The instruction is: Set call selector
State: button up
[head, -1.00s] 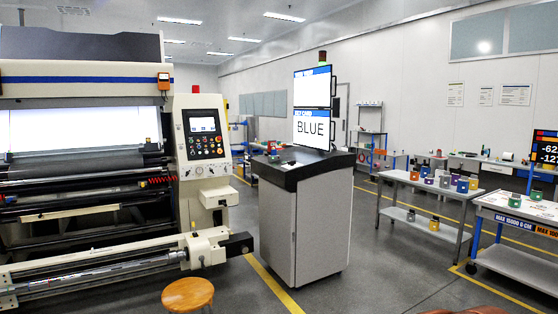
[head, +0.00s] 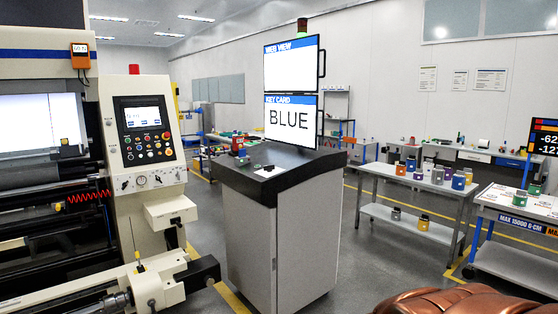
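No part labelled as the call selector can be read at this distance. A grey console cabinet (head: 268,238) with a dark top stands in the middle. Its upper screen (head: 291,66) is headed "WEB VIEW" and is white. Its lower screen (head: 290,122) is headed "KEY CARD" and reads "BLUE". Small items (head: 266,170) sit on the console top, too small to make out. On the machine at left, a control panel (head: 146,130) has a small display, coloured buttons and knobs, with dials (head: 141,180) below. My gripper is not in view.
The large roller machine (head: 40,190) fills the left, its lower arm reaching toward the console. A table (head: 375,172) with several coloured cans and a cart (head: 515,205) stand at right. Open grey floor lies between console and table.

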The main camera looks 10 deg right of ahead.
aim_at(267, 169)
jog(key=z, duration=0.1)
jog(key=i, duration=0.75)
jog(key=z, duration=0.65)
jog(key=i, duration=2)
jog(key=u, duration=1.25)
jog(key=i, duration=0.65)
jog(key=u, duration=0.5)
